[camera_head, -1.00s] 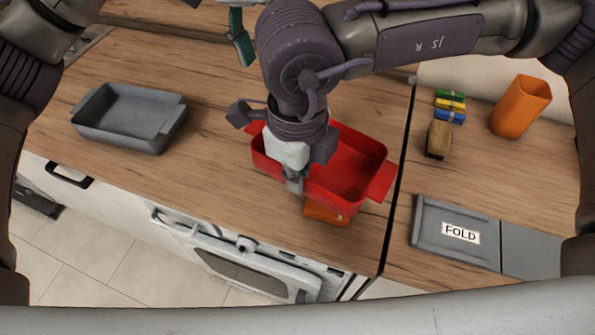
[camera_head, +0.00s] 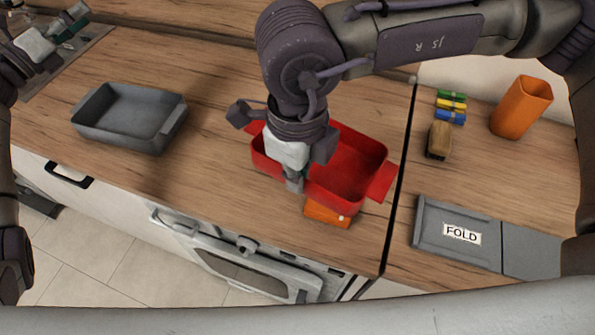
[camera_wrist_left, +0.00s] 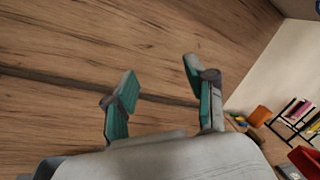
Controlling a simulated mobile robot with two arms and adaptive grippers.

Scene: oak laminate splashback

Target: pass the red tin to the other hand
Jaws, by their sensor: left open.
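The red tin (camera_head: 345,172) is a rectangular open tray with end handles, in the middle of the head view. My right gripper (camera_head: 294,182) points down at its near left wall and hides part of it. Its fingertips are at the wall, but I cannot see whether they are shut on it. My left gripper (camera_head: 76,24) is at the top left of the head view, far from the tin. In the left wrist view its teal-padded fingers (camera_wrist_left: 160,88) stand apart with nothing between them.
A grey tray (camera_head: 128,143) stands on the wooden counter at the left. An orange object (camera_head: 327,214) shows under the tin's near edge. To the right are an orange cup (camera_head: 520,107), a brown block (camera_head: 438,140), small coloured blocks and a grey FOLD board (camera_head: 425,228).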

